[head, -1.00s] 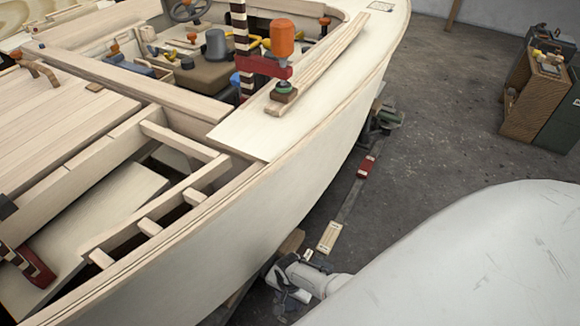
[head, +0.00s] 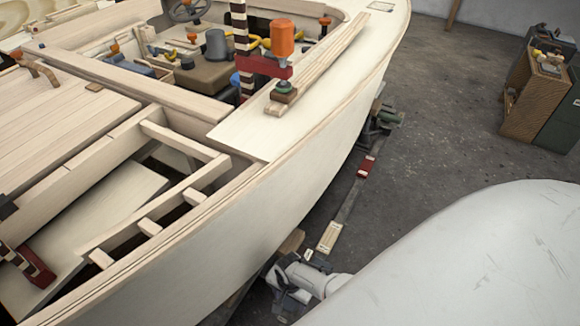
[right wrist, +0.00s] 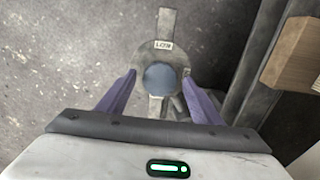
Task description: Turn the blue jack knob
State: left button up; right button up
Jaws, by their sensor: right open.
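The blue jack knob (right wrist: 159,79) shows in the right wrist view as a round blue cap at the centre of a grey metal jack with a label reading L-C230. In the head view the knob is hidden. My right gripper (right wrist: 159,75) is open, with one purple finger on each side of the knob. A gap shows between each finger and the knob, and I cannot tell how deep the fingers reach. In the head view my right gripper (head: 287,291) is low beside the hull, partly hidden by my white body. My left gripper is not in view.
The plywood hull (head: 250,225) stands close to the left of my right gripper. A wooden block (right wrist: 300,57) and a grey beam (right wrist: 254,65) lie right of the jack in the wrist view. A wooden cabinet (head: 528,105) stands far right. Open floor (head: 440,130) lies between.

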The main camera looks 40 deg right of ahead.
aim_at(290, 302)
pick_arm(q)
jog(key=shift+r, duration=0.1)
pick_arm(e)
jog(key=shift+r, duration=0.1)
jog(key=shift+r+p, duration=0.3)
jog(key=shift+p, duration=0.1)
pick_arm(q)
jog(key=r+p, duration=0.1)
jog(key=p, duration=0.1)
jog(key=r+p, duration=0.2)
jog(key=p, duration=0.1)
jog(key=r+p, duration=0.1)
jog(key=p, duration=0.1)
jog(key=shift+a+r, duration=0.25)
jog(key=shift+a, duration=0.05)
pick_arm(e)
notch_tip(290, 302, up, 10)
jog(key=shift+f, duration=0.25)
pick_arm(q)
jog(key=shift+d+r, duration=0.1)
